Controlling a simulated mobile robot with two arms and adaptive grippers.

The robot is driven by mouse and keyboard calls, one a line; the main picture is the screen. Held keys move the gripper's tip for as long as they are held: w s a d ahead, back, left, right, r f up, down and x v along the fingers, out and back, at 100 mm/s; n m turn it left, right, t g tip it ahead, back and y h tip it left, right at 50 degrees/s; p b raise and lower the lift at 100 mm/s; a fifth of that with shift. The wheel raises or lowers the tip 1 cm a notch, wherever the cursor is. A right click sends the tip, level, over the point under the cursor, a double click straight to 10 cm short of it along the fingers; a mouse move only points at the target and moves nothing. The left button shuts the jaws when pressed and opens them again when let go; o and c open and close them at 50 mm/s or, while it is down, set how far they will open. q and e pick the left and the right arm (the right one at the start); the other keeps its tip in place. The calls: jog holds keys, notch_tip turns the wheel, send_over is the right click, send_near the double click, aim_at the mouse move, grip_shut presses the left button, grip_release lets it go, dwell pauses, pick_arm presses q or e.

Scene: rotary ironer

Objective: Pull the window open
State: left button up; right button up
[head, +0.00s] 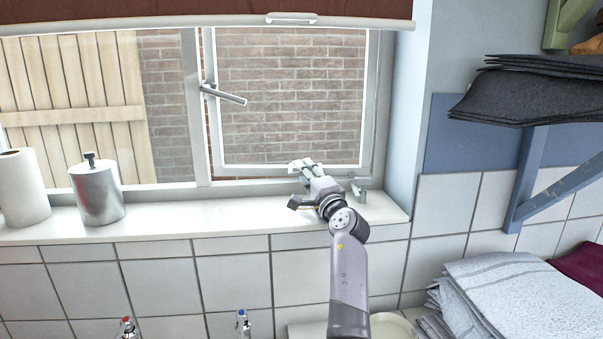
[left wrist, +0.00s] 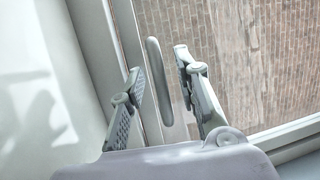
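The right-hand window sash (head: 290,168) has a pale frame with brick behind the glass. A thin strip of brick shows along its left and lower edges, so it looks slightly ajar. A grey lever handle (head: 225,94) sits on its left side. My left gripper (head: 303,165) is at the sash's lower rail, above the sill. In the left wrist view, its two fingers (left wrist: 160,80) are apart, one on each side of a pale rounded bar (left wrist: 168,85) along the window frame. I cannot tell whether they touch it. My right gripper is not in view.
A metal canister (head: 97,195) and a paper roll (head: 22,188) stand on the left of the white sill (head: 190,219). A small metal fitting (head: 359,188) is right of my gripper. Folded dark cloths (head: 535,95) lie on a shelf at right; towels (head: 520,295) are below. A brown blind (head: 200,10) hangs above.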

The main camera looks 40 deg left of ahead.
pick_arm(q)
jog(key=shift+d+r, duration=0.1)
jog(key=shift+d, duration=0.05)
grip_shut()
dwell(0.7)
